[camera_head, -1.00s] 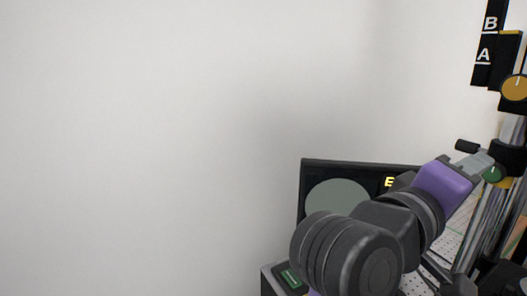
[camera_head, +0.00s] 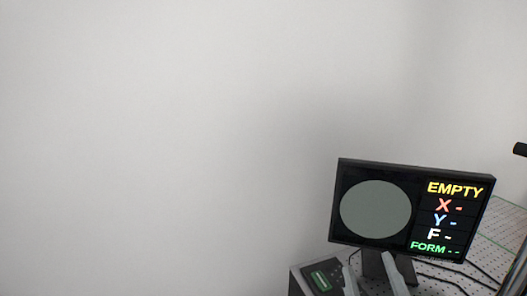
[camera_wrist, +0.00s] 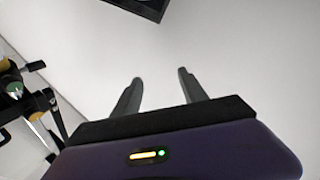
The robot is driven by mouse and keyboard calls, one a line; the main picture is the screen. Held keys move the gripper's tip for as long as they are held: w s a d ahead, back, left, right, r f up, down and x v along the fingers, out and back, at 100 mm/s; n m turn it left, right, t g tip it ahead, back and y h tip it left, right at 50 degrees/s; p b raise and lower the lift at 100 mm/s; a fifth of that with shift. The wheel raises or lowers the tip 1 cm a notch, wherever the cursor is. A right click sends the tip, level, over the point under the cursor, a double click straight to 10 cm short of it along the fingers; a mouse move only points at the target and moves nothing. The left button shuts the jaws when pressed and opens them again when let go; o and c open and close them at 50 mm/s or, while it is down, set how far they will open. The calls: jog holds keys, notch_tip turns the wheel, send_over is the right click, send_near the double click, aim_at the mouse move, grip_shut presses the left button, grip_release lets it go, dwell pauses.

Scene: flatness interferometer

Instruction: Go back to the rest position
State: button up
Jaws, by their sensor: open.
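My gripper (camera_wrist: 160,76) is open and empty in the wrist view, its two dark fingers apart with only pale wall between and beyond them. In the head view the two grey fingers of my gripper (camera_head: 369,264) rise from the bottom edge, in front of the monitor's stand. The rest of my arm is out of the head view.
A black monitor (camera_head: 413,211) reads EMPTY with blank X, Y, F and FORM values. A dark box with a small green display (camera_head: 321,280) stands to its left. A perforated table (camera_head: 497,246) with cables is at right. The wrist view shows dark knobbed equipment (camera_wrist: 17,92) at left.

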jog(key=s+d+f+m+g+b, duration=0.1)
jog(key=s+f+m+g, duration=0.1)
jog(key=s+f, duration=0.5)
jog(key=s+d+f+m+g+b, duration=0.1)
jog(key=s+f+m+g, duration=0.1)
jog(key=s+f, duration=0.6)
jog(key=s+d+f+m+g+b, duration=0.1)
jog(key=s+f, duration=0.7)
jog(key=s, duration=0.8)
jog(key=shift+s+d+m+g+y, duration=0.35)
jog(key=shift+m+g, duration=0.35)
jog(key=shift+m, duration=0.5)
jog(key=shift+w+a+r, duration=0.1)
jog(key=shift+w+a, duration=0.05)
